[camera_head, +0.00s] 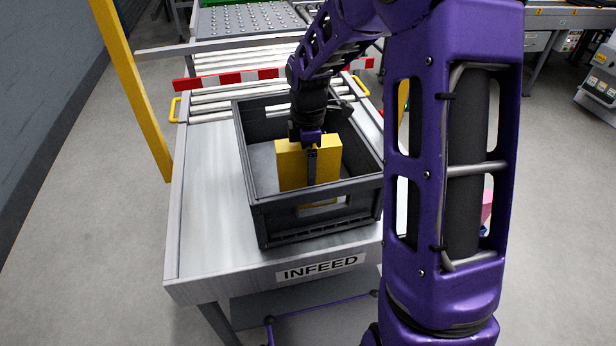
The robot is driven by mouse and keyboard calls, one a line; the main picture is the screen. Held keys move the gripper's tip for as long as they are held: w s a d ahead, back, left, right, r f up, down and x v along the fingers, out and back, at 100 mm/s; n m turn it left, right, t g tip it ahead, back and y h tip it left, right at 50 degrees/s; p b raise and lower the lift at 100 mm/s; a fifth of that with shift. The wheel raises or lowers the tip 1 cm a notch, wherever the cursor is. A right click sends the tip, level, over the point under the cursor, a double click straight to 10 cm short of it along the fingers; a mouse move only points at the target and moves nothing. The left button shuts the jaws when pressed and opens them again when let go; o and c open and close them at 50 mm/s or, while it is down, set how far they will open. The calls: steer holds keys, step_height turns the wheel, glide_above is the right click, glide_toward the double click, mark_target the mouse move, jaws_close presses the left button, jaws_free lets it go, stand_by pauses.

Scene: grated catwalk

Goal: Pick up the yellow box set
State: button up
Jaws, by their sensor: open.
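The yellow box set (293,168) stands upright inside a dark grey crate (315,216), towards its front right part. My gripper (311,172) is over the box set and reaches down into the crate. One finger shows in front of the yellow face; the other finger is hidden behind the box set. The gripper is open, with the box set apparently between its fingers. I cannot tell whether the fingers touch it.
The crate rests on a grey metal table marked INFEED (320,268). Rollers (236,98) and a red-and-white striped bar (228,78) lie behind it. A yellow post (135,95) rises at the left. My purple arm covers much of the right side.

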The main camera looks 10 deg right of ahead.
steer(key=shift+f, duration=0.25)
jaws_close()
stand_by(0.3)
